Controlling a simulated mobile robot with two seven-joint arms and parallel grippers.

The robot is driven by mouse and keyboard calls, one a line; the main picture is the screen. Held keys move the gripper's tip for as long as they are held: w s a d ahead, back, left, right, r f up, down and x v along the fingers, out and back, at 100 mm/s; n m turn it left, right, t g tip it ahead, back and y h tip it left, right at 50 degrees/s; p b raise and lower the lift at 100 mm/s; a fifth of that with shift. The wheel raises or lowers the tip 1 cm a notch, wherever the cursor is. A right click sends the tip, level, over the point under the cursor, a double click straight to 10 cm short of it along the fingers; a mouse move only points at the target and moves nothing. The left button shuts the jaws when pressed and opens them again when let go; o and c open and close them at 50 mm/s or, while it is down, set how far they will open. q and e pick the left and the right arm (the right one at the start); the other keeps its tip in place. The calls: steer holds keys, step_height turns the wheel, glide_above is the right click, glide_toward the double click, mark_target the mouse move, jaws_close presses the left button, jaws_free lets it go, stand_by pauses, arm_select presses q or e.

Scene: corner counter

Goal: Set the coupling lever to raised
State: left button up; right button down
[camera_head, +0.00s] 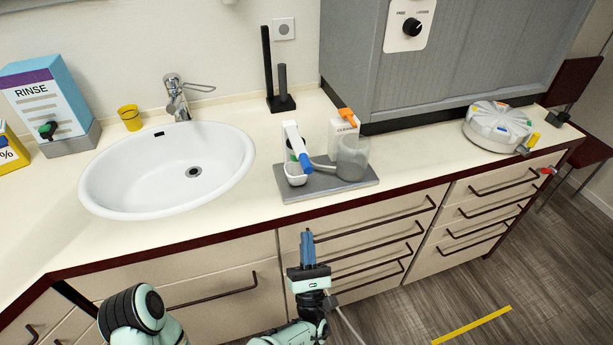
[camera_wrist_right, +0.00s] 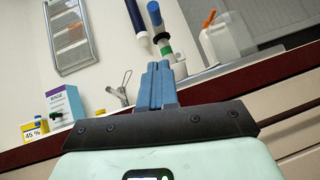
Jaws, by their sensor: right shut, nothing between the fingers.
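On a grey base plate (camera_head: 330,189) on the counter, a white lever-like arm with a blue end (camera_head: 304,160) stands tilted over a small white cup (camera_head: 295,178). It may be the coupling lever, but I cannot be sure. A green part shows behind it. A blue-and-white bar also shows above my fingers in the right wrist view (camera_wrist_right: 136,20), next to a green part (camera_wrist_right: 165,48). My right gripper (camera_head: 307,236) is shut and empty, in front of the drawers and apart from the plate. Its blue fingers also show in the right wrist view (camera_wrist_right: 158,68). My left gripper is not in view.
On the plate are a translucent jar (camera_head: 353,160) and, behind it, a white bottle with an orange cap (camera_head: 343,128). A sink (camera_head: 130,190) lies left; a black two-post stand (camera_head: 282,103) is behind. A round white device (camera_head: 498,125) sits right. Clear counter lies between plate and device.

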steer(key=shift+s+a+r, duration=0.1)
steer(key=shift+s+r, duration=0.1)
steer(key=s+r+p+x, duration=0.1)
steer(key=x, duration=0.5)
steer(key=d+r+p+x, duration=0.1)
steer(key=p+x, duration=0.1)
steer(key=x, duration=0.5)
steer(key=shift+s, duration=0.45)
